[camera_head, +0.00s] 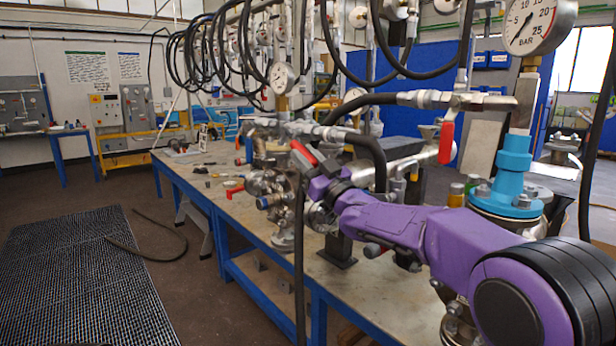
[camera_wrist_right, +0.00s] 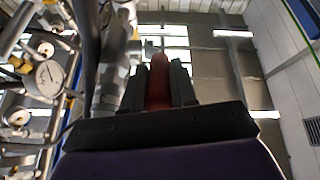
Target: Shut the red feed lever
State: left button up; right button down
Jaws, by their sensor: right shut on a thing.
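My right gripper (camera_head: 314,163), on the purple arm coming in from the right, is at the valve fittings above the bench. It is shut on a red lever (camera_head: 301,149), whose tip sticks out at the upper left of the dark fingers. In the right wrist view the red lever (camera_wrist_right: 158,82) stands between the two dark fingers (camera_wrist_right: 158,90). The lever's pivot is hidden behind the gripper. My left gripper is not in view.
Another red lever (camera_head: 446,141) hangs from a hose fitting to the right. A smaller red handle (camera_head: 233,190) is on the left. Black hoses, gauges (camera_head: 282,79) and a blue flanged vessel neck (camera_head: 511,175) crowd the bench (camera_head: 215,190). The floor at left is open, with a grating (camera_head: 85,275).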

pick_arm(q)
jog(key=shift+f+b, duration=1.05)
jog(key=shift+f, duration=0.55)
pick_arm(e)
jog(key=shift+w+a+f+t+y, duration=0.25)
jog(key=shift+f+t+y, duration=0.15)
jog(key=shift+f+t, duration=0.2)
jog(key=c, duration=0.9)
grip_release()
jog(key=shift+d, duration=0.1)
jog(key=shift+s+d+f, duration=0.1)
jog(key=shift+s+f, duration=0.05)
jog(key=shift+f, duration=0.05)
pick_arm(q)
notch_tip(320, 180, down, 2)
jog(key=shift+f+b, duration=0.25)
jog(key=shift+b, duration=1)
pick_arm(e)
jog(key=s+d, duration=0.2)
jog(key=s, duration=0.1)
jog(key=s+d, duration=0.5)
jog(key=s, duration=0.2)
jog(key=shift+s+d+f, duration=0.1)
jog(key=shift+d, duration=0.1)
